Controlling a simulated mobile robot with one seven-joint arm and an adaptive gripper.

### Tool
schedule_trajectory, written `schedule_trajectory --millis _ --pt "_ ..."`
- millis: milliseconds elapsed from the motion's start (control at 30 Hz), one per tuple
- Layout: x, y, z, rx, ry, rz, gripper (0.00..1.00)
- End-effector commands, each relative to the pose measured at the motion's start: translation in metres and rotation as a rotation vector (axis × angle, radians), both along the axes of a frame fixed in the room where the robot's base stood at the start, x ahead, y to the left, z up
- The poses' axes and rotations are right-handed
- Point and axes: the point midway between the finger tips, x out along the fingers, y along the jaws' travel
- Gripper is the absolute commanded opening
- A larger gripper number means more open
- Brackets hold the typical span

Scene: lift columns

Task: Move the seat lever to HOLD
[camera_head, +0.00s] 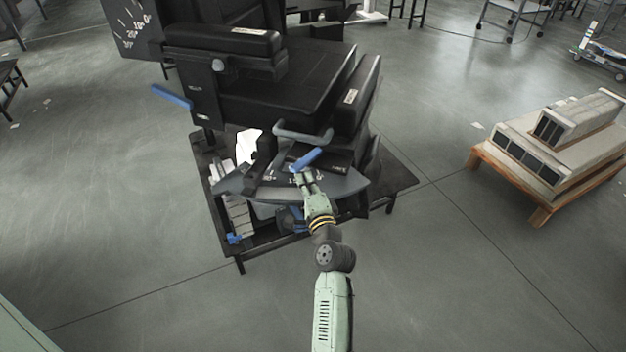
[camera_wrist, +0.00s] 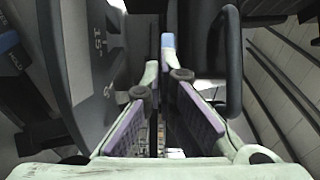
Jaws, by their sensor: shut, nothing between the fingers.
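A black seat (camera_head: 285,85) stands on a low dark table. A blue lever (camera_head: 307,158) sticks out below its cushion, above a grey curved plate (camera_head: 340,187) with white marks. My gripper (camera_head: 302,177) is shut and empty, its fingertips close to this lever. In the wrist view, my gripper (camera_wrist: 166,74) points at the blue lever (camera_wrist: 168,44), which shows just beyond the fingertips. I cannot tell whether they touch. The marked plate (camera_wrist: 82,70) lies to the left there. Another blue lever (camera_head: 172,96) is on the seat's left side.
A grey bar handle (camera_head: 302,134) sits just above the lever; a dark looped bar (camera_wrist: 232,65) is close on the right in the wrist view. The dark table (camera_head: 400,182) has more blue parts low down. A wooden pallet (camera_head: 482,160) with grey units stands right. Floor between is clear.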

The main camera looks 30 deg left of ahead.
Motion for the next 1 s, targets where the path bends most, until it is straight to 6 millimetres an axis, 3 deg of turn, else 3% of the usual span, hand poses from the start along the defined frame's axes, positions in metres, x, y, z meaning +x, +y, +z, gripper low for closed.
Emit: schedule_trajectory --millis 700,1000 --pt "-0.001 0.007 0.000 0.000 0.000 0.000 0.00" --pt "-0.028 -0.019 -0.001 0.001 0.004 -0.001 0.00"
